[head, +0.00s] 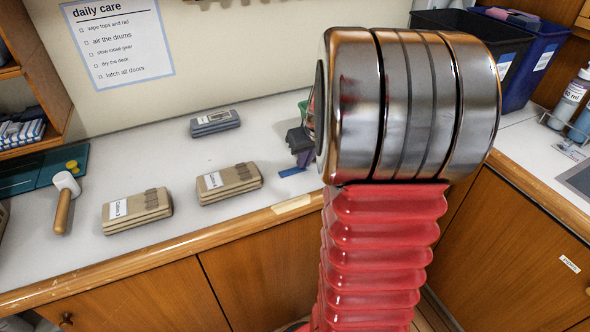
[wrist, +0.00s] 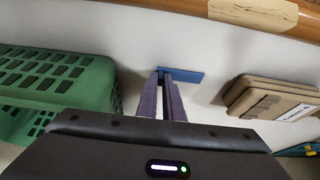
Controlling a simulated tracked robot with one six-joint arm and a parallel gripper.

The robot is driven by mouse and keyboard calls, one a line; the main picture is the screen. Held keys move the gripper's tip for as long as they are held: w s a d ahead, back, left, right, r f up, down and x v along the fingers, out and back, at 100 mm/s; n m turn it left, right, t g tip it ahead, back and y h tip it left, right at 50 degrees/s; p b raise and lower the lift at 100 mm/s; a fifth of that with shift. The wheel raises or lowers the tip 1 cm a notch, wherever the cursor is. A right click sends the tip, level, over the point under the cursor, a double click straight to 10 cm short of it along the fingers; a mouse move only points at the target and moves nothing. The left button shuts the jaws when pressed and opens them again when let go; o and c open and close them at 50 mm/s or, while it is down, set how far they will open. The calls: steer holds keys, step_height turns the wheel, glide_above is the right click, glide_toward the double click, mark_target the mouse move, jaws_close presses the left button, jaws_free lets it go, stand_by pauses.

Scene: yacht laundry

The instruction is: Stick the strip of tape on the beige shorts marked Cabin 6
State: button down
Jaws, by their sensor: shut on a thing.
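My gripper (head: 300,165) is shut on a blue strip of tape (head: 291,172), at the counter just left of my arm in the head view. In the wrist view the fingertips (wrist: 163,75) meet the strip's left part, and the blue tape (wrist: 188,75) sticks out to the right. I cannot tell whether it touches the counter. Two folded beige shorts lie on the counter: one nearer the strip (head: 230,184), one farther left (head: 137,211). The nearer pair (wrist: 272,98) is right of the fingers in the wrist view.
A green basket (wrist: 55,85) stands left of the fingers in the wrist view. A pale patch (head: 292,205) lies on the counter's wooden edge. A folded grey-blue item (head: 215,123) is behind the shorts. A wooden-handled mallet (head: 64,200) lies at left.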

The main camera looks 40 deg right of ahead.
mark_target(304, 169)
steer(key=shift+r, duration=0.1)
stand_by(0.3)
step_height(304, 169, up, 10)
stand_by(0.5)
steer(key=shift+s, duration=0.1)
stand_by(0.5)
